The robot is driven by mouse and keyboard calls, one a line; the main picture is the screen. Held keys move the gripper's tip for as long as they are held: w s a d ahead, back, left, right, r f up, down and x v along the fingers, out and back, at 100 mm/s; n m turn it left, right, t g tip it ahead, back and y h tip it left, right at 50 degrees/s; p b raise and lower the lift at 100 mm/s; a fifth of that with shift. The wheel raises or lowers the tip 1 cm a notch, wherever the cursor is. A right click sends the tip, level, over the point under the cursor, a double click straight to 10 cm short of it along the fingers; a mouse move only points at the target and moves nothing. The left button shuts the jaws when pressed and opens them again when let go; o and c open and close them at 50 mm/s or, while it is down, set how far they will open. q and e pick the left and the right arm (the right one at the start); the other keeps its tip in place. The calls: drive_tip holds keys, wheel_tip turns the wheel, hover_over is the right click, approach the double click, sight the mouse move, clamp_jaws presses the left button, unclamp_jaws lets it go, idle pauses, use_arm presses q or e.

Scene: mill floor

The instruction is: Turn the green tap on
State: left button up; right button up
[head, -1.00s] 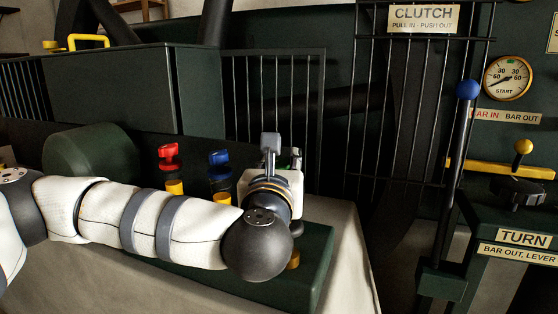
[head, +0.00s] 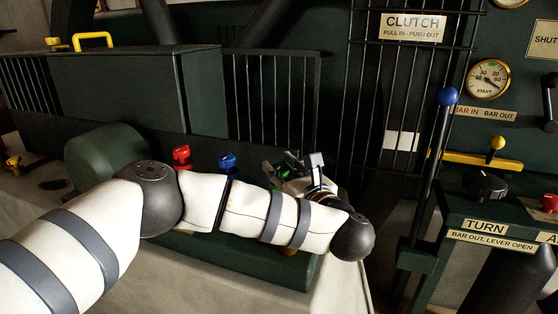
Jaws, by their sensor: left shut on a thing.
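The green tap (head: 280,170) is at the right end of a row of taps on a dark green block, and only bits of its green handle show. My left gripper (head: 289,163) is at the green tap, its fingers shut on the handle. The gripper and wrist hide most of the tap, so its turn angle cannot be read. The red tap (head: 181,154) and the blue tap (head: 227,162) stand to its left, their lower parts behind my left arm. My right gripper is not in view.
A dark barred guard (head: 279,95) stands behind the taps. To the right are a blue-knobbed lever (head: 447,97), a round gauge (head: 488,79), a yellow bar (head: 470,158) and a black handwheel (head: 486,185). A green cabinet (head: 130,92) stands at the back left.

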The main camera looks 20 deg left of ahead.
sight(284, 172)
use_arm(q)
drive_tip(key=shift+r, duration=0.1)
drive_tip(key=o, duration=1.1)
drive_tip(key=shift+o, duration=0.2)
drive_tip(key=shift+d, duration=0.25)
drive_tip(key=v, duration=0.7)
drive_tip(key=shift+s+a, duration=0.1)
drive_tip(key=shift+s, duration=0.05)
